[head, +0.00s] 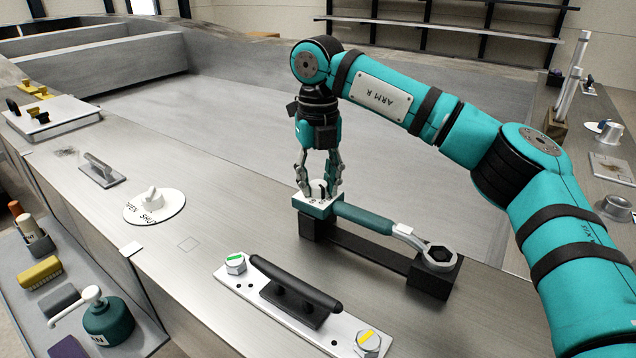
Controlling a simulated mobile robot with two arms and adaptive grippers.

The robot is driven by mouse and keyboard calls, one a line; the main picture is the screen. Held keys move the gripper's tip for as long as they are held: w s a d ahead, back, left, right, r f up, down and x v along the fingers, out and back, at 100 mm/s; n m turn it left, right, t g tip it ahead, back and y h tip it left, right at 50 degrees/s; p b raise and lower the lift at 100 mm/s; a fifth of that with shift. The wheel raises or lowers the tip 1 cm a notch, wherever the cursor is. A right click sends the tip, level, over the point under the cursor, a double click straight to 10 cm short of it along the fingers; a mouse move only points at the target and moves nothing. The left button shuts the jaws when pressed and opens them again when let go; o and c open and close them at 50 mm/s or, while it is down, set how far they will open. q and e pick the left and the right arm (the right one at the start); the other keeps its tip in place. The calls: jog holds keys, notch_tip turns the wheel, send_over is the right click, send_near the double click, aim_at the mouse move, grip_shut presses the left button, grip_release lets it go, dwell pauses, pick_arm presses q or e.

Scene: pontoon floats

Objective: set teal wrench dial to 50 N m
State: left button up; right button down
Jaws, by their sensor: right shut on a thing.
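The teal wrench (363,217) lies in a black cradle (352,244) on the metal bench, its ring head (440,255) toward the right front. My left gripper is not in view.
A plate with a black handle (295,285) and two bolts lies in front of the wrench. A white open/shut dial (154,205) is to the left. A lower shelf with a green pump bottle (108,318) and brushes runs along the left. A recessed basin lies behind.

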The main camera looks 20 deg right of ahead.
aim_at(318, 184)
jog(key=shift+m, duration=1.2)
jog(key=c, duration=0.9)
grip_release()
jog(key=shift+c, duration=0.2)
jog(key=shift+r, duration=0.15)
notch_tip(318, 184, up, 12)
jog(key=shift+f, duration=0.2)
